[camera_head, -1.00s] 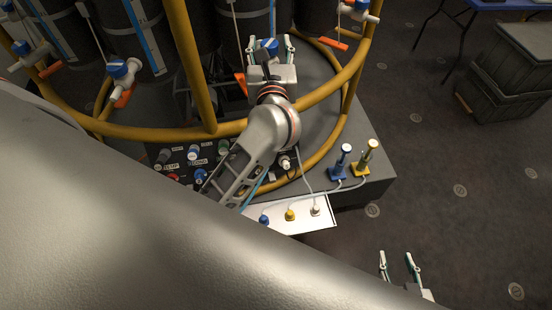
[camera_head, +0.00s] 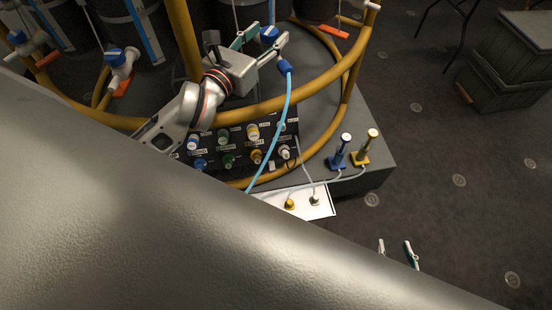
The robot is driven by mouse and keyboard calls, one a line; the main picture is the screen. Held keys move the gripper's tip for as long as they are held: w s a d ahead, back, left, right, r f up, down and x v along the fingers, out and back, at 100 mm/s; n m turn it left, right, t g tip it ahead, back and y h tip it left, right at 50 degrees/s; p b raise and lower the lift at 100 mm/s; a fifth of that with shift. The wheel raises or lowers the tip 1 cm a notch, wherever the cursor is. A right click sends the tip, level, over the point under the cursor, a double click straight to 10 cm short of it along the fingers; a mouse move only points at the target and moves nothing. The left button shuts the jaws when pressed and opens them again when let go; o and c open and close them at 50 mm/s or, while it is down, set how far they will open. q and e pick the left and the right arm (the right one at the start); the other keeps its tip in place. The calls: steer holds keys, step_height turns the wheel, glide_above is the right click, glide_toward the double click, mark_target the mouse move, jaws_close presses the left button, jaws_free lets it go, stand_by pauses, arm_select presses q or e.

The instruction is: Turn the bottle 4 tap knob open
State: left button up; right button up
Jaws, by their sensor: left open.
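A blue tap knob (camera_head: 269,33) sits at the top centre, in front of a dark bottle. My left gripper (camera_head: 269,34) is open, with one teal-padded finger on either side of this knob; I cannot tell whether they touch it. A blue hose connector (camera_head: 286,67) is just below the right finger, with a light blue hose (camera_head: 286,110) running down from it. Other blue tap knobs (camera_head: 119,57) show to the left. No bottle number is readable, so I cannot tell which is bottle 4. My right gripper (camera_head: 396,253) is open and empty at the lower right, partly hidden.
Yellow rails (camera_head: 325,95) ring the bottles. A panel of coloured knobs (camera_head: 225,160) lies below my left arm. Blue (camera_head: 341,150) and yellow (camera_head: 366,148) upright devices stand on the bench corner.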

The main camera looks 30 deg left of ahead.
mark_target(265, 40)
arm_select(q)
steer(key=s, duration=0.3)
steer(key=s+b, duration=0.1)
steer(key=s, duration=0.2)
steer(key=shift+s+a+f, duration=0.1)
steer(key=shift+s+a, duration=0.1)
steer(key=shift+s, duration=0.15)
steer(key=s+d+f+m+g+h, duration=0.1)
steer(key=s+d+f+m, duration=0.1)
steer(key=f+m, duration=0.6)
steer(key=s+d+f+m+g+h+b, duration=0.1)
steer(key=s+d+f+m, duration=0.2)
steer(key=f+m, duration=0.6)
steer(key=s+d+f+m+g+h+b, duration=0.1)
steer(key=s+d+f+m+h, duration=0.1)
steer(key=d+f+m, duration=0.3)
steer(key=shift+s+f+m, duration=0.6)
steer(key=shift+f+m, duration=1.35)
steer(key=shift+m, duration=3.15)
steer(key=shift+d, duration=0.1)
